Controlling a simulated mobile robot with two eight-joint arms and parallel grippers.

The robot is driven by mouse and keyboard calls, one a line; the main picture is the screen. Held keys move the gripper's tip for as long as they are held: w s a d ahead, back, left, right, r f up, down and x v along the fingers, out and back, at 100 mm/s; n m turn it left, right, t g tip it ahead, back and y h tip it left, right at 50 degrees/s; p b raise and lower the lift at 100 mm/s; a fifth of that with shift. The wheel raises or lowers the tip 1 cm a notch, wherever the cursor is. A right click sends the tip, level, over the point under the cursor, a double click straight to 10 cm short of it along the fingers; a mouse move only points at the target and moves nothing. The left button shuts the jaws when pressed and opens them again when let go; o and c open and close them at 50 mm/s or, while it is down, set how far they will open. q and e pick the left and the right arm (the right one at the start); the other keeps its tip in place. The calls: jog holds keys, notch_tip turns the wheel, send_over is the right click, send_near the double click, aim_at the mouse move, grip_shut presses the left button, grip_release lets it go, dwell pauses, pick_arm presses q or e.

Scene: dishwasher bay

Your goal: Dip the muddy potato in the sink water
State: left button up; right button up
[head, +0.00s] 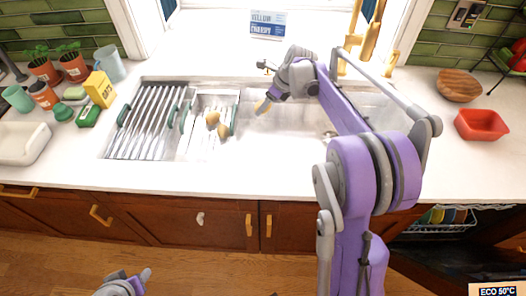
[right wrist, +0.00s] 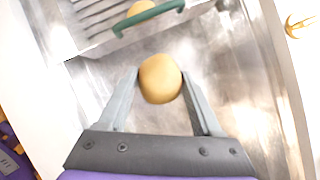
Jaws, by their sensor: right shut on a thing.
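My right gripper (head: 267,98) is shut on a yellow-tan potato (right wrist: 160,78), which sits between the two fingertips in the right wrist view. In the head view this potato (head: 262,106) is over the left part of the sink basin (head: 285,122). I see no clear mud on its visible side. Whether it touches water is unclear; the basin shows a pale, shiny surface. Two more potatoes (head: 212,118) lie in the colander with green handles (head: 197,139) left of the basin. My left gripper (head: 125,285) is at the bottom edge, partly cut off.
A drying rack (head: 147,120) is left of the colander. A gold faucet (head: 364,40) stands behind the sink. A red tray (head: 481,124) and a wooden bowl (head: 458,86) are on the right counter. Pots, a yellow box (head: 99,89) and a cup are on the left.

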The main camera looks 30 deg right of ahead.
aim_at(260, 102)
pick_arm(q)
jog(key=shift+r, duration=0.1)
pick_arm(e)
jog(key=shift+r, duration=0.1)
jog(key=shift+r+p, duration=0.95)
jog(key=shift+r, duration=1)
pick_arm(q)
jog(key=shift+w+r, duration=0.3)
jog(key=shift+r, duration=0.35)
jog(key=shift+w+r, duration=0.25)
jog(key=shift+r, duration=0.35)
pick_arm(e)
jog(key=shift+f, duration=0.1)
